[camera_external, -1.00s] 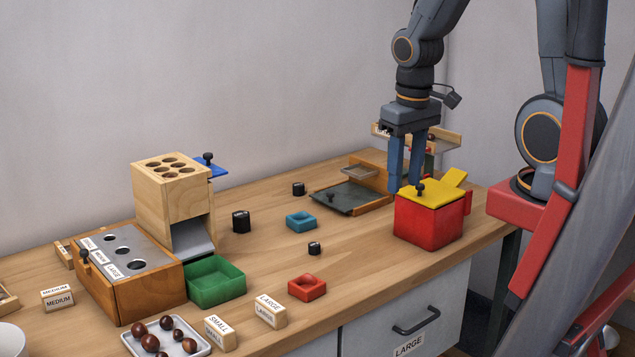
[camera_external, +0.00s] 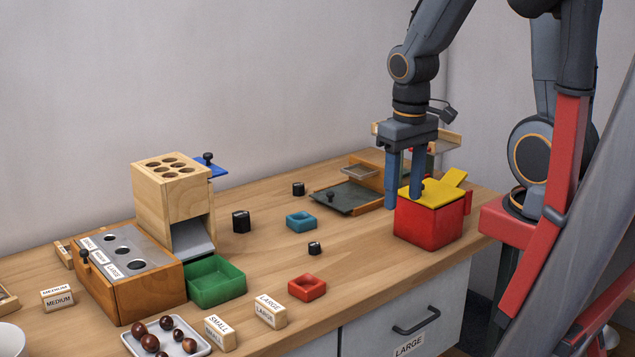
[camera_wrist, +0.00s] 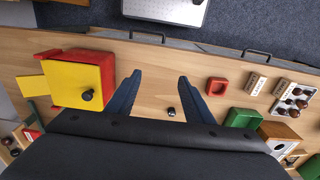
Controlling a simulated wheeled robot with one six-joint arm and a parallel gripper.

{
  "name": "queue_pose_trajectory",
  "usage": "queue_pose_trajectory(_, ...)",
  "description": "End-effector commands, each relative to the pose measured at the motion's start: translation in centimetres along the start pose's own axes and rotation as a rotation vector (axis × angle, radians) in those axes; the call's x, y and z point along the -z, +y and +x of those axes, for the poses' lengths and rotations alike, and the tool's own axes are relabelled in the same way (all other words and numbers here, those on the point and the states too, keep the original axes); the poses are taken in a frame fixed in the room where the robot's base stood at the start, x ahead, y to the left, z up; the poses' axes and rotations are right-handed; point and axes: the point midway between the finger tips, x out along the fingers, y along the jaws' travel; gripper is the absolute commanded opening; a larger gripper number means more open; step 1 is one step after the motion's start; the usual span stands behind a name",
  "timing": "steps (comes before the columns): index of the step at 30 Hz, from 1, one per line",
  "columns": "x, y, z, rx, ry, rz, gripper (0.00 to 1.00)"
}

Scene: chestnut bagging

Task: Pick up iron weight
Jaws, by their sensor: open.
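Black cylindrical weights stand upright on the table: a large one (camera_external: 241,222), a medium one (camera_external: 298,189) and a small one (camera_external: 314,248). Which of them is the iron weight I cannot tell from a label. In the wrist view a small black weight (camera_wrist: 171,112) shows between my fingers, on the table below them.
The red box (camera_external: 425,225) with a yellow lid (camera_external: 430,192) stands close to my fingers. A blue dish (camera_external: 301,221), a red dish (camera_external: 307,287), a green tray (camera_external: 216,283) and a wooden sorter (camera_external: 165,195) stand to the left. Bare tabletop surrounds the small weight.

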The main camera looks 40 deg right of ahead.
Motion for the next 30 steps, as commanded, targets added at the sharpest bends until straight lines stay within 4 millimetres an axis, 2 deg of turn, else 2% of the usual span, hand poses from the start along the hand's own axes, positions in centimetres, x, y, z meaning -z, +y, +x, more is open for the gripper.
queue_pose_trajectory(7,0.1,0.0,0.0,0.001,0.001,0.006,0.47)
queue_pose_trajectory(11,2.5,0.2,0.1,0.01,0.01,0.122,0.47)
queue_pose_trajectory(14,6.6,0.6,0.5,0.031,0.024,0.34,0.47)
queue_pose_trajectory(18,14.3,1.8,1.4,0.081,0.044,0.765,0.47)
queue_pose_trajectory(20,17.5,2.5,1.9,0.107,0.048,0.95,0.47)
queue_pose_trajectory(24,24.8,4.5,3.5,0.178,0.045,1.383,0.47)
queue_pose_trajectory(30,34.2,8.2,6.5,0.301,0.003,1.987,0.47)
